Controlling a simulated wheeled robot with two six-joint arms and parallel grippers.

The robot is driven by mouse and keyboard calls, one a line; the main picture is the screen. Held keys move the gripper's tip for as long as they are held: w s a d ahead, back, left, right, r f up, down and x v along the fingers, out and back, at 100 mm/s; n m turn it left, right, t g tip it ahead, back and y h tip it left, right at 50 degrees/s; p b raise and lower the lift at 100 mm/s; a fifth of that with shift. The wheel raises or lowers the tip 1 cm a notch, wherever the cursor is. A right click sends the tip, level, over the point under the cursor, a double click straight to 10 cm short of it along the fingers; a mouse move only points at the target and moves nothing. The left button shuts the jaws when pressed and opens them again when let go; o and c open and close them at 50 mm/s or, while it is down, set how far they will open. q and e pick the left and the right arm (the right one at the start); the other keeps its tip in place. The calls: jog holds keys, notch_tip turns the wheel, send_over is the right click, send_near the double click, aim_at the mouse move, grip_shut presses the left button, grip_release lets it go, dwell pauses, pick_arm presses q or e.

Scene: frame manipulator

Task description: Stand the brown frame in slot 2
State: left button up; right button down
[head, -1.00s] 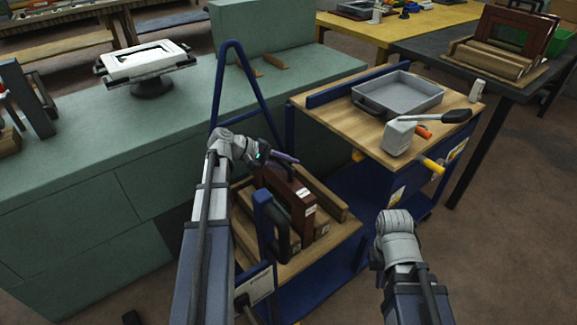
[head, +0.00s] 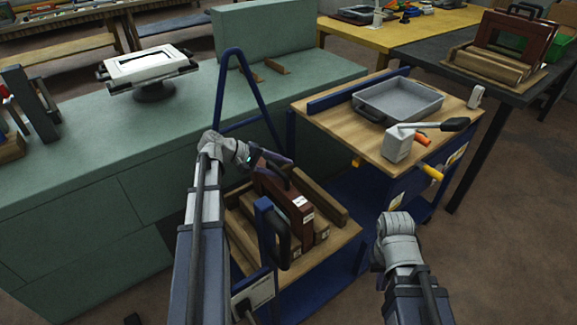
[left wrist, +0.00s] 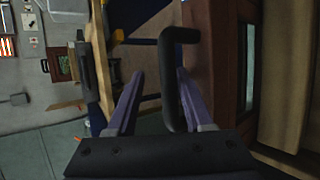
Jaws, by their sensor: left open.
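My left gripper (head: 290,160) is at the top of the brown frame. In the left wrist view, the purple fingers (left wrist: 158,88) are open, with the black handle (left wrist: 168,85) between them and the brown frame (left wrist: 221,60) just to the right. The frame's lower edge is hidden in the rack. My right arm shows at lower right, but its fingers are not visible.
A green bench (head: 90,175) runs along the left.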

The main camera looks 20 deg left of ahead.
pick_arm(q)
jog(key=p+v, duration=0.3)
jog(key=v, duration=0.5)
jog(key=shift+a+r+p, duration=0.15)
jog(key=shift+a+p, duration=0.1)
jog(key=shift+p, duration=0.05)
jog(key=shift+s, duration=0.15)
jog(key=s+d+r+m+g+y+p, duration=0.25)
jog(key=d+r+p, duration=0.35)
jog(key=d+p, duration=0.45)
jog(key=s+d+r+m+g+y+p, duration=0.2)
jog(key=s+d+r+m+g+p, duration=0.3)
jog(key=d+p, duration=0.55)
jog(key=s+d+r+m+y+p, duration=0.2)
jog(key=s+d+r+y+p, duration=0.1)
jog(key=r+p, duration=0.5)
jog(key=s+d+r+m+y+p, duration=0.3)
jog(key=s+d+r+p, duration=0.2)
jog(key=d+r+p, duration=0.2)
jog(key=shift+s+r+m+t+p, duration=0.2)
jog(key=shift+r+m+t+p, duration=0.2)
jog(key=shift+r+p, duration=0.65)
